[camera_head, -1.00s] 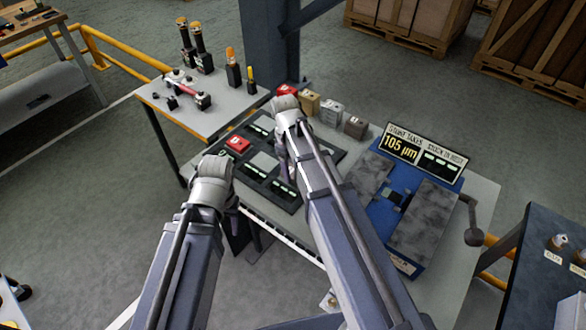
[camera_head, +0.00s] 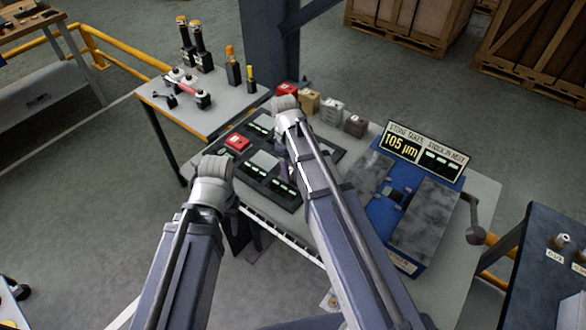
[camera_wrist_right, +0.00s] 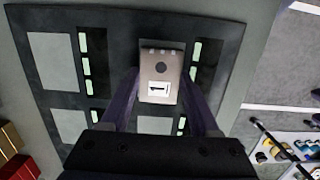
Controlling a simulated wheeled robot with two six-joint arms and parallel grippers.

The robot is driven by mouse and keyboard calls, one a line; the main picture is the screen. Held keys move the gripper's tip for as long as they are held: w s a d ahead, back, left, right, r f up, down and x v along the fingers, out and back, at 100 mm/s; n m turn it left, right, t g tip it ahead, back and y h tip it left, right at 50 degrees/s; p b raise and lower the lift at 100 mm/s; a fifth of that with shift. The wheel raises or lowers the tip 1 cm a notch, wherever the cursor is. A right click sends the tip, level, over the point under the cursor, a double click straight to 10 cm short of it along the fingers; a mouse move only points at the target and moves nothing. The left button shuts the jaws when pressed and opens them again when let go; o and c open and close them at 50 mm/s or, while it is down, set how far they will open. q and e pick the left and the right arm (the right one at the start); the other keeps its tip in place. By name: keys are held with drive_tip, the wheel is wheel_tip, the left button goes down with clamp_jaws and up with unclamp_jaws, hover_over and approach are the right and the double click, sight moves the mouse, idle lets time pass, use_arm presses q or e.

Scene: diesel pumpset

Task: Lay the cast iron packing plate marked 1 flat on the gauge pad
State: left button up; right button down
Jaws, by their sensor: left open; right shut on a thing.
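The packing plate marked 1 (camera_wrist_right: 160,62) is a small grey-beige block with a white label reading 1. It shows in the right wrist view between the fingers of my right gripper (camera_wrist_right: 162,84), which is shut on it. Below it is a dark board (camera_wrist_right: 215,20) with grey square pads and green lights; I cannot tell whether the plate touches it. In the head view, my right arm hides the plate. I cannot tell for sure which surface is the gauge pad.
A blue fixture (camera_head: 380,212) with grey plates and a 105 µm display (camera_head: 402,146) is at right. A side table (camera_head: 222,108) holds tools.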

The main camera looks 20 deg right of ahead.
drive_tip(key=shift+f, duration=0.3)
drive_tip(key=shift+c, duration=0.2)
unclamp_jaws()
drive_tip(key=shift+r, duration=0.15)
drive_tip(key=r+p, duration=0.7)
drive_tip(key=shift+w+a+r, duration=0.25)
drive_tip(key=shift+w+a, duration=0.05)
drive_tip(key=shift+w, duration=0.05)
drive_tip(key=shift+r+p, duration=0.1)
drive_tip(key=shift+p, duration=0.2)
wheel_tip(320, 180, up, 6)
drive_tip(key=p, duration=0.5)
drive_tip(key=shift+p, duration=0.35)
